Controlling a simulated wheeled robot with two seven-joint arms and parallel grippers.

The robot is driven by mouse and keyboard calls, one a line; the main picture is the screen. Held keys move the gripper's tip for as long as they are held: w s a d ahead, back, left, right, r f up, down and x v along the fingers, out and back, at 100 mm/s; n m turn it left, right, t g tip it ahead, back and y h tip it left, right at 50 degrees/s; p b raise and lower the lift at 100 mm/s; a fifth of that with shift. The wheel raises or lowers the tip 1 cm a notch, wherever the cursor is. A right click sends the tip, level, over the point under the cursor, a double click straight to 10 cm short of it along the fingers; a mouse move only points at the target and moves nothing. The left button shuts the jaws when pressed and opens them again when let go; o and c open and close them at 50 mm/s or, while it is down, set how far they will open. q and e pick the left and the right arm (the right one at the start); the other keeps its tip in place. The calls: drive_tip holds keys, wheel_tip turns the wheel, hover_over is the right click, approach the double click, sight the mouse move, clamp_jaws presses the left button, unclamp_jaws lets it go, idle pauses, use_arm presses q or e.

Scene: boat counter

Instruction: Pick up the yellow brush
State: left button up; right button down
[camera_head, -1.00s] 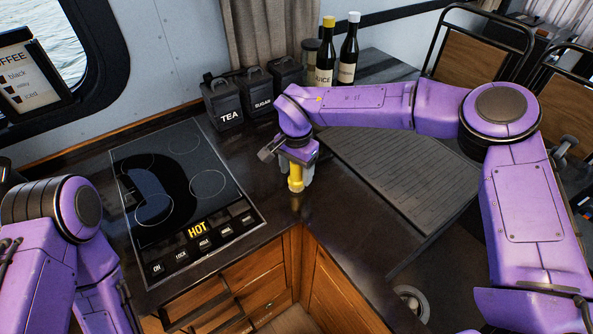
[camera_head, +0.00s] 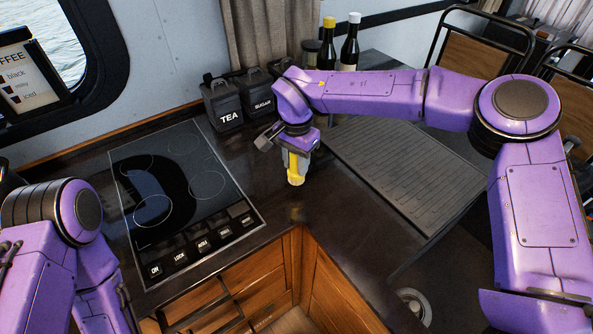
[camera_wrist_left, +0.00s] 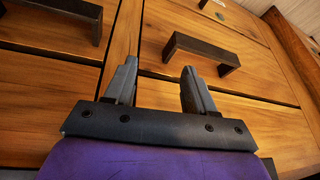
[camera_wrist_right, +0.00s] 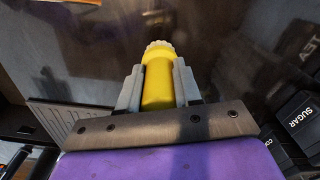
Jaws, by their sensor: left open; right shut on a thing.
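The yellow brush (camera_head: 294,172) is in my right gripper (camera_head: 296,163), above the dark counter to the right of the cooktop. In the right wrist view the brush (camera_wrist_right: 158,78) stands between the two grey fingers, which are shut on it; its pale ribbed end points away from the gripper. My left gripper (camera_wrist_left: 157,85) shows in the left wrist view, open and empty, in front of wooden drawers. In the head view only part of my left arm shows, at the lower left.
The black cooktop (camera_head: 180,190) lies left of the brush. Black canisters labelled TEA (camera_head: 222,105) and SUGAR (camera_head: 257,92) stand behind, with two dark bottles (camera_head: 349,45). A grooved drainboard (camera_head: 395,165) lies to the right. Wooden drawers (camera_head: 250,300) are below the counter.

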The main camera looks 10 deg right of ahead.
drive_tip(key=s+a+r+b, duration=0.2)
drive_tip(key=s+r, duration=0.2)
drive_tip(key=s, duration=0.2)
drive_tip(key=s+a+r+b, duration=0.2)
drive_tip(key=s+a+r, duration=0.1)
drive_tip(key=s+r, duration=0.2)
drive_tip(key=shift+s+a, duration=0.3)
drive_tip(key=shift+s, duration=0.45)
